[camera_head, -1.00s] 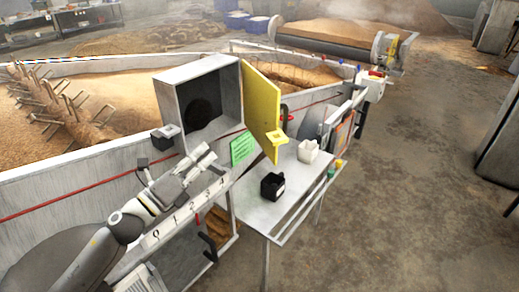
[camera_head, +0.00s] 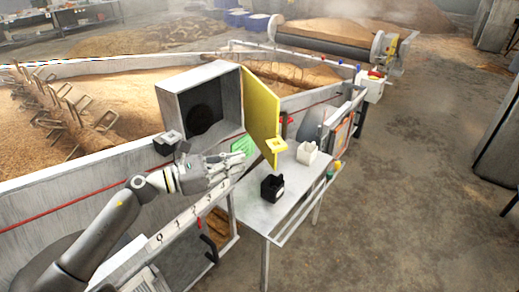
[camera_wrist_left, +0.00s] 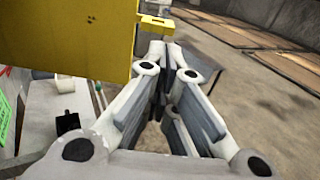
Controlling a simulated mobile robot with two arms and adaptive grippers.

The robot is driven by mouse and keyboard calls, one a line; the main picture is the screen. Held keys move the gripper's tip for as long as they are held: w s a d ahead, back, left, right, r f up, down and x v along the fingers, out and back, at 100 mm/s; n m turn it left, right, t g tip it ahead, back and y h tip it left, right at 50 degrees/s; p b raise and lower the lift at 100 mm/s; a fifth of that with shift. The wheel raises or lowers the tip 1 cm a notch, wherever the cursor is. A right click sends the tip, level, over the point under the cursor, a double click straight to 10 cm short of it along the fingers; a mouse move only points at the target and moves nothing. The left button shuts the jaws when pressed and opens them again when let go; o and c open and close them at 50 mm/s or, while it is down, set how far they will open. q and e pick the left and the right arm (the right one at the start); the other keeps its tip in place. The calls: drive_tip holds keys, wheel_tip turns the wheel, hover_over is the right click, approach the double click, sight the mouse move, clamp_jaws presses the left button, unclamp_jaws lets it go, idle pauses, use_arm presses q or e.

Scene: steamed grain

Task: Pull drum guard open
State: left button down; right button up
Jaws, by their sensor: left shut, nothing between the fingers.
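The yellow guard panel (camera_head: 262,112) hangs at the right side of a grey box (camera_head: 202,107) and stands swung out, so the box's front and dark round opening show. A yellow tab (camera_head: 276,146) sticks out at its lower corner. My left gripper (camera_head: 238,165) is shut and empty, in front of the box and left of the tab in the head view. In the left wrist view the panel (camera_wrist_left: 70,35) fills the upper left, and the tab (camera_wrist_left: 157,24) shows just beyond the fingertips (camera_wrist_left: 168,50). I cannot tell if they touch. My right gripper is out of view.
A metal side table (camera_head: 262,212) holds a black container (camera_head: 272,188) and a white container (camera_head: 307,153) below the panel. A green label (camera_head: 243,144) is behind the gripper. The grain trough (camera_head: 100,150) runs behind. Open floor (camera_head: 410,190) lies to the right.

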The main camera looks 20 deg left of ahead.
use_arm(q)
drive_tip(key=p+x, duration=0.2)
drive_tip(key=x, duration=0.4)
drive_tip(key=shift+w+d+p, duration=0.2)
drive_tip(key=shift+d+p, duration=0.05)
drive_tip(key=shift+p, duration=0.05)
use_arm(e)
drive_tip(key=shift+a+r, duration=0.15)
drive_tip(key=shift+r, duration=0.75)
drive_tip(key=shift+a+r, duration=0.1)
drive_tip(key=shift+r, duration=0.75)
